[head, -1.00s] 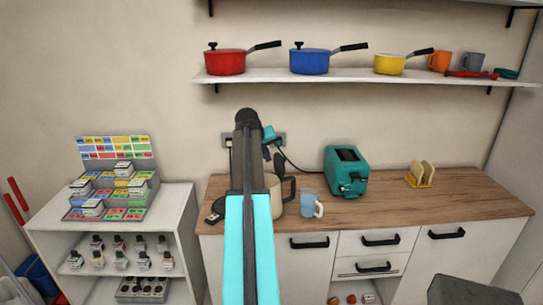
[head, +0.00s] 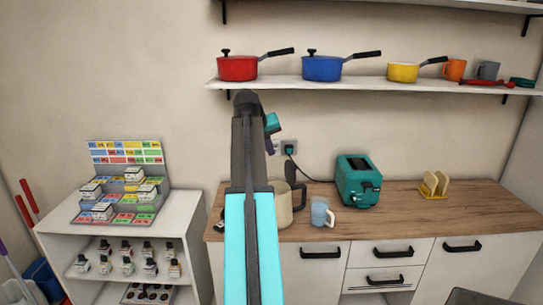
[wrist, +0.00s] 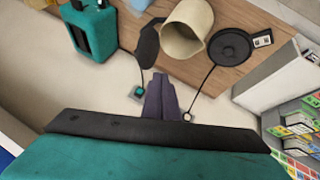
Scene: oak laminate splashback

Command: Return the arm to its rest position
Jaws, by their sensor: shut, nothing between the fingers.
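My arm (head: 250,245) rises through the middle of the head view, with its elbow high in front of the wall. My gripper (head: 274,146) shows partly beside the arm, above the counter. In the wrist view its dark fingers (wrist: 161,82) are together with nothing between them. They are apart from the beige kettle (wrist: 186,28), whose dark handle (wrist: 148,46) is near them in that picture. In the head view the kettle (head: 284,208) stands on the counter, partly hidden by my arm.
The wooden counter (head: 400,206) also holds a blue mug (head: 321,212), a teal toaster (head: 358,181) and a toast rack (head: 434,184). A shelf (head: 360,86) with pans and mugs is above. A white rack (head: 175,222) with small boxes and jars stands left.

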